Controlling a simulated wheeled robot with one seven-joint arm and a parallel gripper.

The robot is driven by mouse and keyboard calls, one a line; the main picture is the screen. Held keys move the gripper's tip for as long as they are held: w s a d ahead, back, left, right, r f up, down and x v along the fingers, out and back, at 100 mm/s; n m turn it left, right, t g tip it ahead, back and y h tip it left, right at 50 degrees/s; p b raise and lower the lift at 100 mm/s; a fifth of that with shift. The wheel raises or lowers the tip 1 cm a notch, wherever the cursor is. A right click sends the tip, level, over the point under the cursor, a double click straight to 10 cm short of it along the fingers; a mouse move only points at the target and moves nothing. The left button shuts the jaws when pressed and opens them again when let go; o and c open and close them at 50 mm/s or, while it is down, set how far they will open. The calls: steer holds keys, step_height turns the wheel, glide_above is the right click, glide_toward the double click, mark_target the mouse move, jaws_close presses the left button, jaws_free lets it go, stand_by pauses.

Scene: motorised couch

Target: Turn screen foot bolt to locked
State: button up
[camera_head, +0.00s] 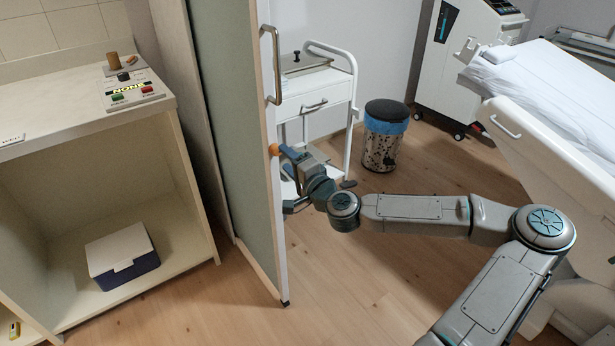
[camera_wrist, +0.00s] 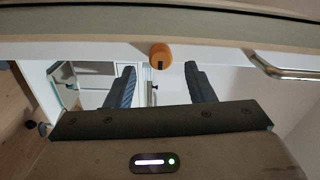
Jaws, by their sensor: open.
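The screen (camera_head: 228,130) is a tall panel with a pale frame. On its edge is a round orange knob (camera_head: 274,149) with a dark mark; I take it as the bolt's knob. In the wrist view the orange knob (camera_wrist: 160,56) sits ahead of and between the fingertips, with a gap on each side. My gripper (camera_head: 287,180) is open, close to the screen edge, and its two dark fingers (camera_wrist: 160,67) hold nothing. The rest of the bolt is not clearly visible, and I cannot tell its state.
A metal handle (camera_head: 270,65) is on the screen above the knob; it also shows at right in the wrist view (camera_wrist: 285,70). A white trolley (camera_head: 318,95) and a bin (camera_head: 384,135) stand behind. A cabinet (camera_head: 190,180) stands left. The floor in front is clear.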

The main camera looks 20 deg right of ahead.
steer(key=b+v, duration=0.6)
steer(key=v, duration=0.3)
steer(key=shift+s+d+b, duration=0.15)
steer(key=shift+s+b, duration=0.1)
steer(key=shift+b, duration=0.05)
steer(key=shift+f, duration=0.1)
